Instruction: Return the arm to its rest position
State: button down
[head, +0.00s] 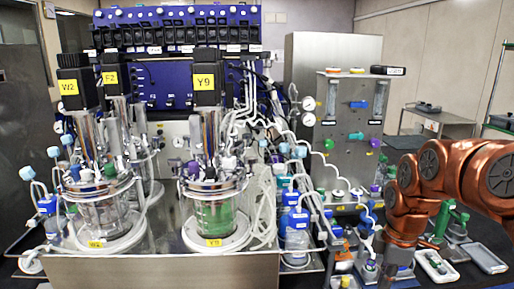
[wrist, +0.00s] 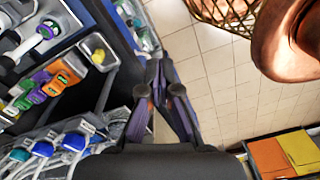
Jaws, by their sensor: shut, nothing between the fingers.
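My gripper (wrist: 157,68) shows in the wrist view with its two dark fingers together at the tips and nothing between them. It points past the bench edge, over the tiled floor. In the head view my copper-coloured arm is folded at the right side, beside the metal cabinet with valves (head: 345,125). Its lower links come down in front of the bench things at the right; the gripper's fingers cannot be made out there.
Glass bioreactors, labelled W2 (head: 100,213) and Y9 (head: 213,212), stand left and centre. Bottles with blue caps (head: 297,220) stand between them and my arm. In the wrist view, a wire basket (wrist: 228,14) is at top right, orange and yellow folders (wrist: 268,157) at lower right.

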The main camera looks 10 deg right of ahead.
jog(key=s+a+f+m, duration=0.1)
jog(key=s+a+m, duration=0.5)
jog(key=s, duration=0.4)
jog(key=s+a+f+m+g, duration=0.1)
jog(key=s+a+f+m, duration=0.1)
jog(key=s+a+m, duration=0.5)
jog(key=s+a, duration=0.2)
jog(key=s, duration=0.2)
jog(key=shift+s+f+g, duration=0.2)
jog(key=shift+s+g, duration=0.1)
